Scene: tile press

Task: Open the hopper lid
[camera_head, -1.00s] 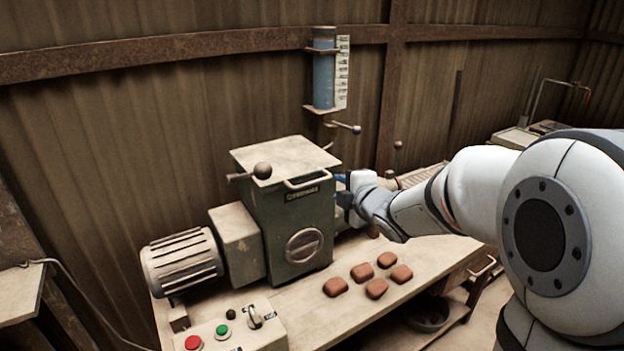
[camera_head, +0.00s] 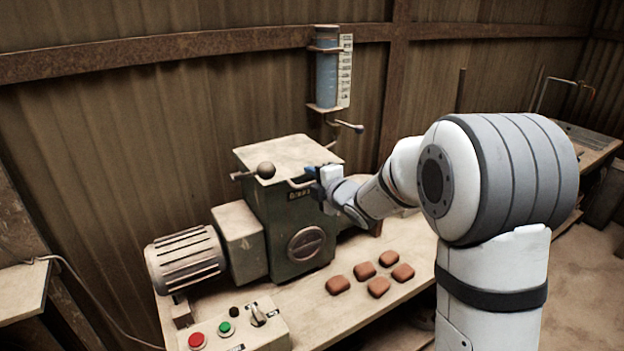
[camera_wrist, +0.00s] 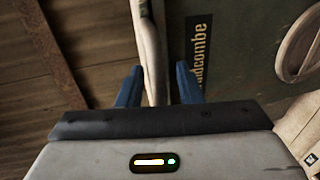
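The hopper lid (camera_head: 288,155) is a worn cream plate lying closed on top of the green machine body (camera_head: 275,212). A pale bar handle (camera_head: 300,184) sticks out from the lid's front edge. My gripper (camera_head: 312,176) is at the right end of this handle. In the wrist view the handle (camera_wrist: 150,45) runs between the two blue fingers of my gripper (camera_wrist: 158,86). The fingers are apart, with a gap showing between the handle and the right finger. The handle's near end is hidden behind my gripper's body.
A ball-ended lever (camera_head: 264,170) stands by the lid's left side. A blue gauge cylinder (camera_head: 326,78) hangs on the wall behind. Several reddish tiles (camera_head: 364,270) lie on the bench (camera_head: 330,310). A control box (camera_head: 240,333) with red and green buttons sits in front.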

